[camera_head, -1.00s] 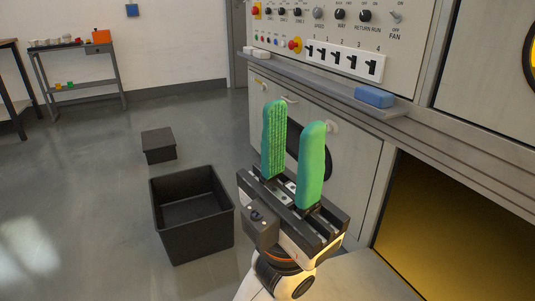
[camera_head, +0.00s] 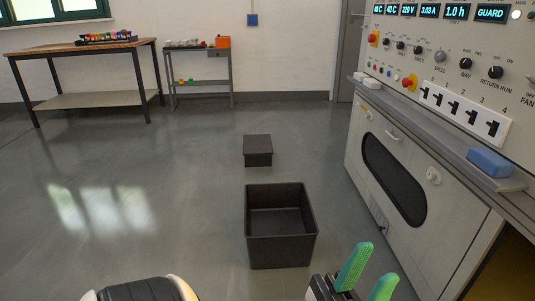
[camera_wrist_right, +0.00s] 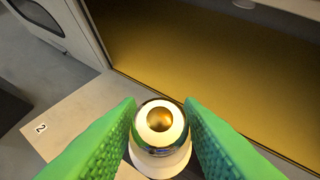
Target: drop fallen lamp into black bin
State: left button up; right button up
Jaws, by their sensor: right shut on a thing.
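The black bin (camera_head: 304,250) is an open, empty-looking box on the floor, in the middle of the head view. My left gripper (camera_head: 372,265) is low in that view, to the right of the bin, with its green fingers apart and nothing seen between them. In the right wrist view my right gripper (camera_wrist_right: 160,122) is shut on the lamp (camera_wrist_right: 160,150). The lamp has a white body, a shiny silver rim and a gold centre. My right gripper and the lamp are not in the head view.
A smaller dark box (camera_head: 257,150) stands on the floor behind the bin. The cabinet (camera_head: 395,180) with its control panel and a ledge bearing a blue block (camera_head: 490,162) is at the right. A wooden table (camera_head: 85,47) and a grey cart (camera_head: 200,55) stand far back. The left floor is clear.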

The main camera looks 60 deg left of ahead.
aim_at(282, 232)
jog(key=u, duration=1.7)
